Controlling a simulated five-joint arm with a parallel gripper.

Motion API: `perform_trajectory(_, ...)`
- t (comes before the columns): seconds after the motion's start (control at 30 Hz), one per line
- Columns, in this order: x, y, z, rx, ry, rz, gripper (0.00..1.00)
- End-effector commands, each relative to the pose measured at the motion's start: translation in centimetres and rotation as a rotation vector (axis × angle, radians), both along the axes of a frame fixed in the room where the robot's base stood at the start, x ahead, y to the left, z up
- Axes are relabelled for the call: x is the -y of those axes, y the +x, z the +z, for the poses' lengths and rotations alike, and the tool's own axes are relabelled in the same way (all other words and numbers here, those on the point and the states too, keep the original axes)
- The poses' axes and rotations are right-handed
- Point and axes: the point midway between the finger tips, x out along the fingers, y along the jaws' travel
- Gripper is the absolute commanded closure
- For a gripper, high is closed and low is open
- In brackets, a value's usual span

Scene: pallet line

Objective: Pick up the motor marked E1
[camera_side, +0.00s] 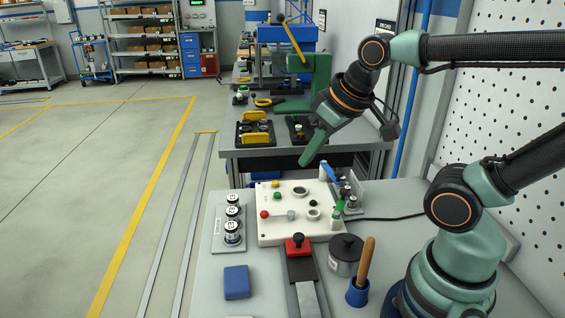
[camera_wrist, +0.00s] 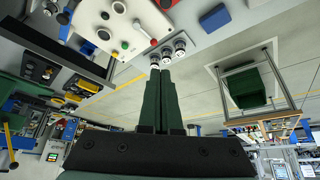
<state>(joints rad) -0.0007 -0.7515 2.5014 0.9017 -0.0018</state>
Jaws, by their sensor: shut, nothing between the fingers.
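Three small white-and-black cylinders that look like motors stand upright in a row on a pale plate (camera_side: 218,240) at the bench's left edge: a front one (camera_side: 232,234), a middle one (camera_side: 233,214) and a back one (camera_side: 232,199). Their marks are too small to read, so I cannot tell which is E1. In the wrist view the row shows just beyond my fingertips, including its right-hand motor (camera_wrist: 180,43). My gripper (camera_side: 303,163) is shut and empty, raised above the back of the bench, to the right of the motors and apart from them.
A white panel (camera_side: 270,231) with knobs and rings lies beside the motors. A blue block (camera_side: 236,282), a red-and-black clamp (camera_side: 298,246), a dark round pot (camera_side: 344,258) and a wooden-handled tool (camera_side: 366,262) stand in front. Another bench (camera_side: 240,153) stands behind.

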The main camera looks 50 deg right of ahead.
Motion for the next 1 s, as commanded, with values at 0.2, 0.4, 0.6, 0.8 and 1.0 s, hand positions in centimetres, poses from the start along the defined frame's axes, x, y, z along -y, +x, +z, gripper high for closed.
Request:
perform_trajectory(0.2, 0.0, 0.0, 0.0, 0.001, 0.001, -0.002, 0.81)
perform_trajectory(0.4, 0.0, 0.1, 0.0, 0.001, 0.001, -0.002, 0.23)
perform_trajectory(0.6, 0.0, 0.1, 0.0, 0.001, 0.001, -0.003, 0.23)
perform_trajectory(0.8, 0.0, 1.5, -0.5, 0.015, 0.009, -0.018, 0.23)
perform_trajectory(1.0, 0.2, 6.5, -3.0, 0.081, 0.043, -0.079, 0.23)
